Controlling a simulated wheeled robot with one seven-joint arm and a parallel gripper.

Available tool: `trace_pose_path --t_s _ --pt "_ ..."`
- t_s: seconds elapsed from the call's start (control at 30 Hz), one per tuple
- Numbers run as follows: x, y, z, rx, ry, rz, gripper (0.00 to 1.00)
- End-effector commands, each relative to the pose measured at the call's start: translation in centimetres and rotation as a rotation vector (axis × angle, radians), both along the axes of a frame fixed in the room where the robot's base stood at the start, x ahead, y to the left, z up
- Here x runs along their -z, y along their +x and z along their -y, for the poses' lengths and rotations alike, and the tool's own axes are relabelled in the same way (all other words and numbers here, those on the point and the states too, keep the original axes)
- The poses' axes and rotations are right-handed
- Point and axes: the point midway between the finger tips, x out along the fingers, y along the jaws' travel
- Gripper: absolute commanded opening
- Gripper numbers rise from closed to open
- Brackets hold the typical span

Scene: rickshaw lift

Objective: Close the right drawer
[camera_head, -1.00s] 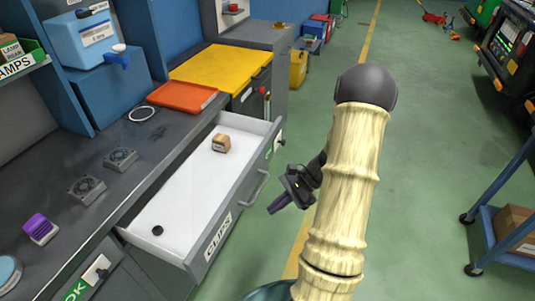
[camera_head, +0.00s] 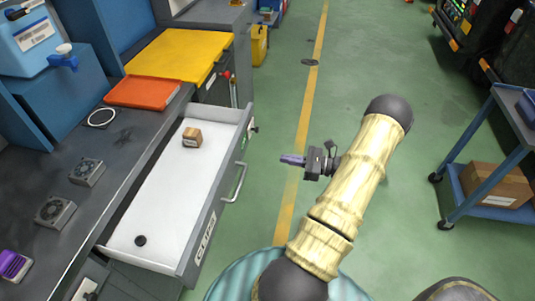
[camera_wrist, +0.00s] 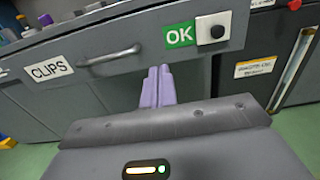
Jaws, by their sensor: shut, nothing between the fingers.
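A grey drawer (camera_head: 215,190) with a white inside stands pulled out from the workbench in the head view. Its front has a "CLIPS" label and a bar handle (camera_head: 236,183). A small brown box (camera_head: 191,137) and a black disc (camera_head: 140,241) lie in it. The wrist view shows the drawer front (camera_wrist: 110,68), the handle (camera_wrist: 110,56) and a green "OK" sign (camera_wrist: 180,36) beside a black knob. My gripper (camera_head: 284,159) is shut and empty, with purple fingertips (camera_wrist: 158,75) pointing at the front. In the head view it is right of the handle, apart from it.
The dark workbench top (camera_head: 105,150) holds fans, an orange tray (camera_head: 143,92) and a purple item. A yellow-topped unit (camera_head: 178,50) stands beyond the drawer. A blue cart (camera_head: 500,190) with a cardboard box stands at the right. Green floor lies open between.

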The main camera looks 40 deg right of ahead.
Motion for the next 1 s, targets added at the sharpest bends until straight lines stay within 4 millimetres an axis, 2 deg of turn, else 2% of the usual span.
trace_pose_path --t_s 0.17,0.7,0.83,1.0 --pt "-0.1 1.6 -1.3 0.000 0.001 -0.001 0.00" --pt "-0.1 8.9 -7.0 0.001 0.000 -0.001 0.00" --pt "-0.1 10.0 -7.8 0.002 -0.001 -0.001 0.00" --pt "0.0 10.5 -8.1 0.004 -0.001 0.000 0.00"
